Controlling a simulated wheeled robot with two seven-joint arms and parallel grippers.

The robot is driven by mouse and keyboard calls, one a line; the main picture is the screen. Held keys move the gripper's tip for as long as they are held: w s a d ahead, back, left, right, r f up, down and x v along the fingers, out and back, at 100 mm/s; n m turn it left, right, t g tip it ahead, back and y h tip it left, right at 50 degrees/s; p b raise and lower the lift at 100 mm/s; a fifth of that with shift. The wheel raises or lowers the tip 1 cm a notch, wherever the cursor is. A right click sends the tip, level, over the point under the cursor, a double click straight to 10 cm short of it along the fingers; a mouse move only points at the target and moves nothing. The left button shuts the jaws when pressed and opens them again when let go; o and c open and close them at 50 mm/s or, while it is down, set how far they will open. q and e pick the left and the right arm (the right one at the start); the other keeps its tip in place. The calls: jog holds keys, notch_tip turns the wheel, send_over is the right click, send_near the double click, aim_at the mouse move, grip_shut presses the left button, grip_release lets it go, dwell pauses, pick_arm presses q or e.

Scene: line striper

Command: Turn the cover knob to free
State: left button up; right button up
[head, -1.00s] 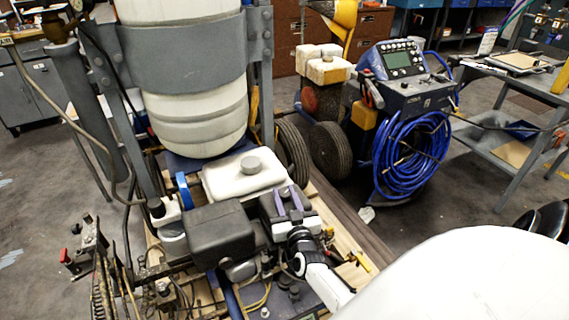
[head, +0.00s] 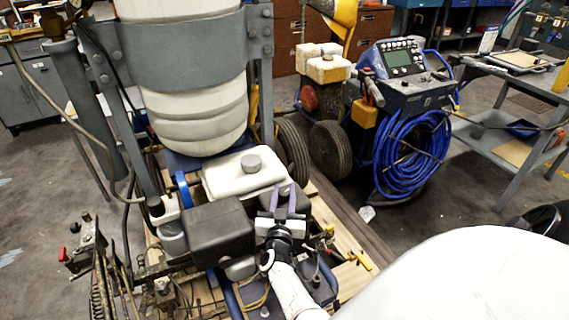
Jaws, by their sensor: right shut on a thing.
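My right gripper (head: 283,199) reaches in from the lower right, its purple fingers over the dark engine cover (head: 301,202) on the right side of the engine. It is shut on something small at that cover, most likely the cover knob. The knob itself is hidden by the fingers, so its turn position cannot be told. A larger dark box (head: 218,232) sits just left of the gripper. My left gripper is not in view.
A white tank with a grey cap (head: 250,163) stands right behind the gripper. A big white drum (head: 190,80) in a grey frame rises behind. A blue hose coil (head: 410,150) hangs on a machine at right. Open floor (head: 450,215) lies right of the wooden pallet.

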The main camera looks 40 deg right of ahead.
jog(key=shift+a+f, duration=0.15)
jog(key=shift+f, duration=0.05)
jog(key=o, duration=1.1)
jog(key=shift+r, duration=0.1)
